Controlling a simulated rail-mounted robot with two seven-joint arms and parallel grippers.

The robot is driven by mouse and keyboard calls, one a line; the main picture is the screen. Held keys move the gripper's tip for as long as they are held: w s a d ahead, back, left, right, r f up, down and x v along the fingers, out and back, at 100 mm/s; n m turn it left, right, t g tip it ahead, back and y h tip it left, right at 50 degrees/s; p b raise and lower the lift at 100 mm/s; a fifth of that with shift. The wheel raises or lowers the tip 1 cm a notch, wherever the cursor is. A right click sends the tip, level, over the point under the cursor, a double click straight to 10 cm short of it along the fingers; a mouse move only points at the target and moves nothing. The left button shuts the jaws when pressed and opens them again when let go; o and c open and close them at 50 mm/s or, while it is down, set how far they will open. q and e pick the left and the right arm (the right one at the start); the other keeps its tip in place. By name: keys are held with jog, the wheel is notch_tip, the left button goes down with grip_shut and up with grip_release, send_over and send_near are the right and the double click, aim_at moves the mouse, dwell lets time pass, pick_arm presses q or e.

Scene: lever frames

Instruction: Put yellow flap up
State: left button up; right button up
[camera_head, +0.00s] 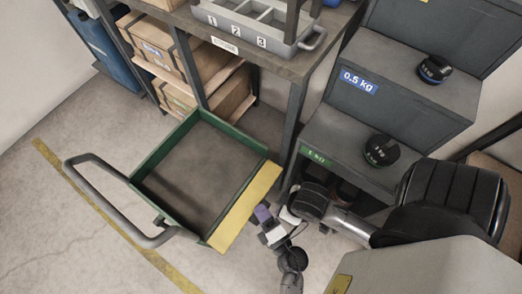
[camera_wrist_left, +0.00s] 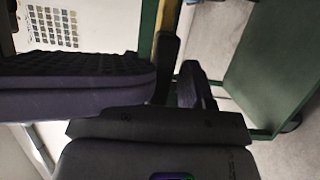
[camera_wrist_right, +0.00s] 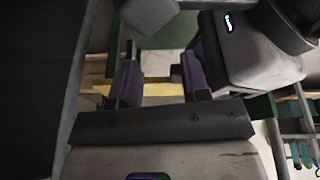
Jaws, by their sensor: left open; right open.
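The yellow flap (camera_head: 243,208) runs along the near right side of the green-framed cart (camera_head: 165,150). Its exact tilt is hard to judge from above. My left gripper (camera_head: 263,213), with purple fingers, is open beside the flap's outer face, near the middle. In the left wrist view a thin yellow strip of the flap (camera_wrist_left: 168,18) shows beyond the fingers; contact cannot be told. My right gripper (camera_wrist_right: 160,72) is open close to the left one, and a yellow strip (camera_wrist_right: 98,86) passes behind its fingers. In the head view the right gripper is hard to make out.
The cart's grey handle (camera_head: 105,205) is on the far left side. A grey stepped shelf (camera_head: 345,145) with black weights (camera_head: 381,150) stands close on the right. A workbench (camera_head: 290,66) with a numbered tray stands behind. The floor at left is clear.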

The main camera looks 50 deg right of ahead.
pick_arm(q)
jog(key=shift+c, duration=0.3)
grip_shut()
dwell(0.4)
